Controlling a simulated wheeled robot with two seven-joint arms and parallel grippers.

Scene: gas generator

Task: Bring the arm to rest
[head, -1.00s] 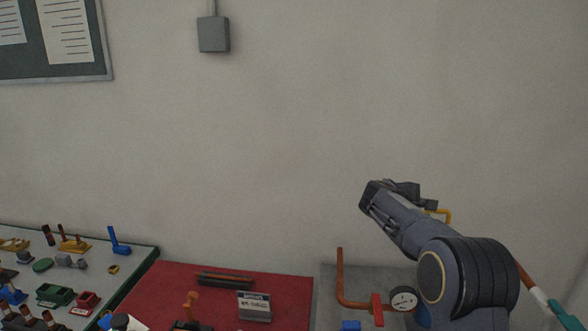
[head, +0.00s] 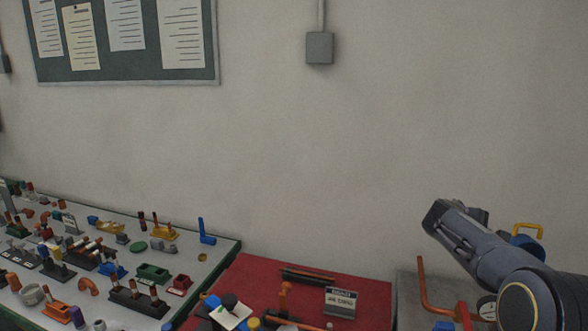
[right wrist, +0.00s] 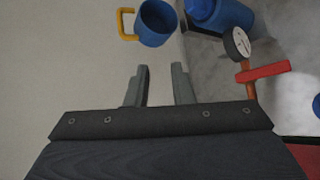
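My right arm comes in from the lower right of the head view and is raised in front of the wall, over the grey bench area. My right gripper (right wrist: 160,88) shows in the right wrist view with its two fingers apart and nothing between them. A blue mug (right wrist: 155,22) with a yellow handle is beyond the fingertips, apart from them. In the head view, the mug's yellow handle (head: 528,228) shows behind my right arm, which hides part of the mug. My left gripper is in neither view.
A red mat (head: 365,290) holds tools and a small sign (head: 341,302). A green-edged table (head: 195,268) at the left is crowded with small parts. A copper pipe (head: 423,285) and a gauge (right wrist: 238,43) are close to my right arm.

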